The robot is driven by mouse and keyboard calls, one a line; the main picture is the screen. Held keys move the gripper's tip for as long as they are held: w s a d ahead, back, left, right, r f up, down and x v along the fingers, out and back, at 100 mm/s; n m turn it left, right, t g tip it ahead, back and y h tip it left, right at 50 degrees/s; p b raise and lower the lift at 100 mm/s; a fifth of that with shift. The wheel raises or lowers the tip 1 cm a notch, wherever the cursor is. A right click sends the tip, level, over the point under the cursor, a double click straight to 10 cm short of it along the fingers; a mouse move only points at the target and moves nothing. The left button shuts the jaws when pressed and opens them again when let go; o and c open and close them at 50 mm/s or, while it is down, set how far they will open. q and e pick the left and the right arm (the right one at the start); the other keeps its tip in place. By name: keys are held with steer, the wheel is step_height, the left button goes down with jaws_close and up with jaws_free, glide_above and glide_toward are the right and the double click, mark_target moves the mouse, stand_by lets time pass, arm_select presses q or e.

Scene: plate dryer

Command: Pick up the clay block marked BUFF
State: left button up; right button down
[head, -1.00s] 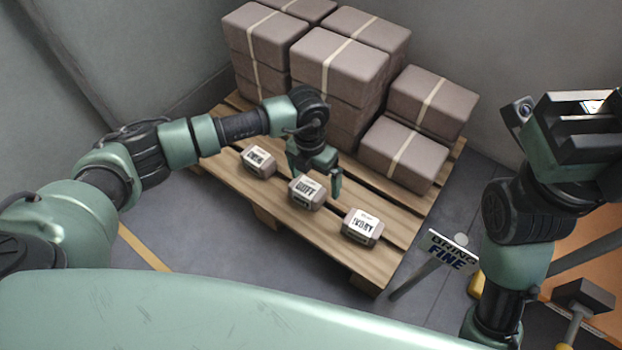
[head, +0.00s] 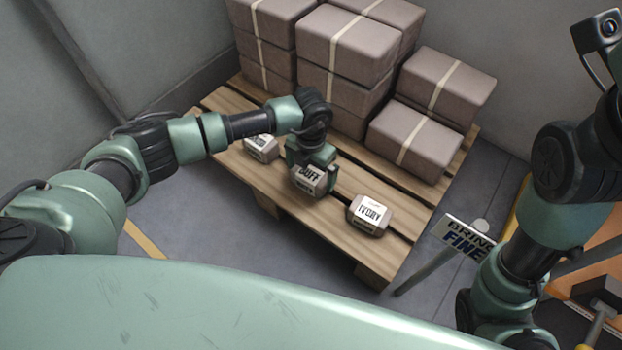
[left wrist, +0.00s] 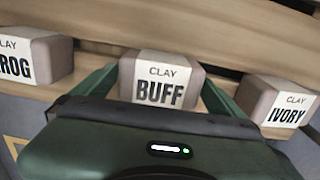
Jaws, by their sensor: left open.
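The clay block marked BUFF (head: 308,180) sits on the wooden pallet (head: 300,221) between two other labelled blocks. In the left wrist view the BUFF block (left wrist: 160,80) stands between the two green fingers of my left gripper (left wrist: 160,92). My left gripper (head: 312,168) is open and lowered around the block in the head view, with a finger on either side. I cannot tell whether the fingers touch it. The block's lower part is hidden by the gripper body in the wrist view. My right gripper is out of view; only its arm shows.
The IVORY block (head: 369,214) is to the right of BUFF; it also shows in the wrist view (left wrist: 277,103). A third block (head: 261,147), ending in ROG (left wrist: 35,58), is to the left. Strapped clay stacks (head: 347,50) fill the pallet's back. A sign (head: 468,236) stands at right.

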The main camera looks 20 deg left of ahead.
arm_select(q)
steer(key=shift+c, duration=0.3)
steer(key=c, duration=1.5)
steer(key=shift+r, duration=0.1)
steer(key=shift+c, duration=1.2)
steer(key=shift+r, duration=0.1)
